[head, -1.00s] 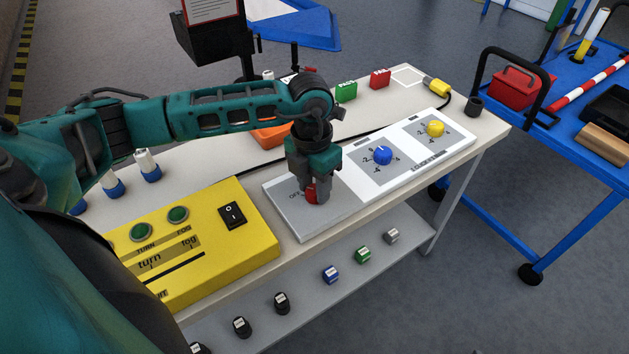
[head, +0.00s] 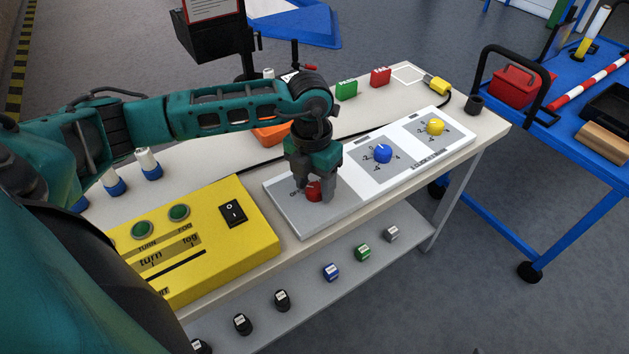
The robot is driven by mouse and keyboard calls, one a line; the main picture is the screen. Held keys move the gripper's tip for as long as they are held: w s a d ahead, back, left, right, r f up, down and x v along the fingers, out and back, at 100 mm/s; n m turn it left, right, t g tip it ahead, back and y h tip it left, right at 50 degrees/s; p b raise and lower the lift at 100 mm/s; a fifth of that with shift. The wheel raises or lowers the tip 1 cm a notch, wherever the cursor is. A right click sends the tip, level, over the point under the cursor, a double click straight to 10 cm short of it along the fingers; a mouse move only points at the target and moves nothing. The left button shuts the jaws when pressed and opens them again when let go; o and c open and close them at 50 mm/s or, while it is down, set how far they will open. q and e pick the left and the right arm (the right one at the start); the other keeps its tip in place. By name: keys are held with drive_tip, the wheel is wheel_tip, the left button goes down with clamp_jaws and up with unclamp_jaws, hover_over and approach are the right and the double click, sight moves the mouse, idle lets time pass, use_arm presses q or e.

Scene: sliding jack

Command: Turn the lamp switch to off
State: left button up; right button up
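The lamp switch is a red knob (head: 313,190) on the left grey part of the long control panel (head: 318,222), with an "OFF" mark partly seen to its left. My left gripper (head: 313,193) points down over it, one finger on each side of the knob. The fingers hide part of the knob and its other markings, so its setting cannot be read. Whether the fingers press on it or stand slightly apart is unclear. My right gripper is not in view.
On the same panel are a blue knob (head: 382,153) and a yellow knob (head: 435,127). A yellow box (head: 255,250) with green buttons and a black rocker switch (head: 232,213) stands to the left. An orange object (head: 270,134) lies behind my arm. A blue cart (head: 560,140) stands right.

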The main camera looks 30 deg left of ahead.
sight(312, 186)
use_arm(q)
drive_tip(key=shift+o, duration=0.5)
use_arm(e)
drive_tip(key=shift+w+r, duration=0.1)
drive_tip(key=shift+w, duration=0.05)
use_arm(q)
drive_tip(key=shift+r, duration=0.35)
wheel_tip(312, 186, up, 12)
drive_tip(key=p, duration=0.1)
drive_tip(key=shift+a+p, duration=0.3)
drive_tip(key=shift+a, duration=0.05)
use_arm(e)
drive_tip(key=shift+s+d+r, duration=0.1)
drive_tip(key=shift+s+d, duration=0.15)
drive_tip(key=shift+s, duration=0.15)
use_arm(q)
drive_tip(key=shift+r, duration=0.1)
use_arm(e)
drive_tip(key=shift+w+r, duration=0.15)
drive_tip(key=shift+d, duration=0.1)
